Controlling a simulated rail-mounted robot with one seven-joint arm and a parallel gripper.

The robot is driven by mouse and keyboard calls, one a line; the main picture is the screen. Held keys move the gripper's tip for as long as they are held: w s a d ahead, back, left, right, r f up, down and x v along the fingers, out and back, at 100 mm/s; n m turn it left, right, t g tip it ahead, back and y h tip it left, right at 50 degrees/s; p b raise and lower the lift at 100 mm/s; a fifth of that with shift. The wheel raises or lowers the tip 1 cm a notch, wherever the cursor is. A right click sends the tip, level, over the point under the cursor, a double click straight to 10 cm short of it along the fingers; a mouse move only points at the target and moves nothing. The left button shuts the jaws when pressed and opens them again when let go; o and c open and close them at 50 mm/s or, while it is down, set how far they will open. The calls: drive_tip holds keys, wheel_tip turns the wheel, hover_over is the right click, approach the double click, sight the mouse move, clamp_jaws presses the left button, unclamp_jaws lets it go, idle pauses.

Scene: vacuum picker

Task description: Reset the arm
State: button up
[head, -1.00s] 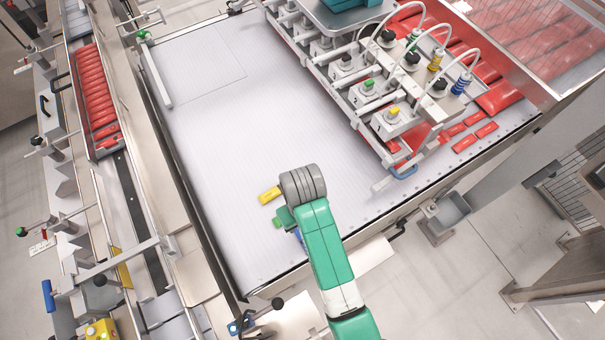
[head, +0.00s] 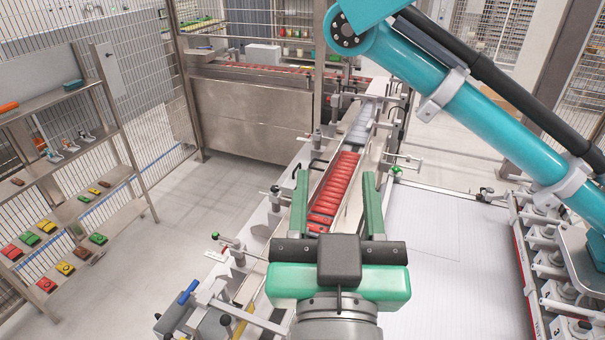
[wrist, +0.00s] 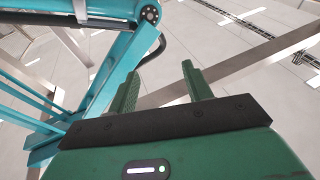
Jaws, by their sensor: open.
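My gripper (head: 341,208) is in the lower middle of the head view, with its two green fingers pointing up and well apart. It is open and nothing is between the fingers. In the wrist view my gripper (wrist: 160,92) also shows open and empty, with the ceiling behind it. It is raised in front of the conveyor in the head view and touches nothing that I can see.
Red packs (head: 333,190) lie in a row on the conveyor behind my gripper. A teal picker arm (head: 480,105) spans the upper right. A white belt (head: 440,260) is clear at right. A shelf rack (head: 70,180) with colored packs stands at left.

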drive_tip(key=s+a+r+n+t+y, duration=0.1)
drive_tip(key=s+a+r+t, duration=0.2)
drive_tip(key=s+r, duration=0.4)
drive_tip(key=shift+a+r+t+y, duration=0.4)
drive_tip(key=shift+a+r, duration=0.25)
drive_tip(key=shift+r, duration=0.1)
wheel_tip(320, 180, up, 8)
drive_tip(key=p, duration=0.8)
drive_tip(key=shift+w+a, duration=0.1)
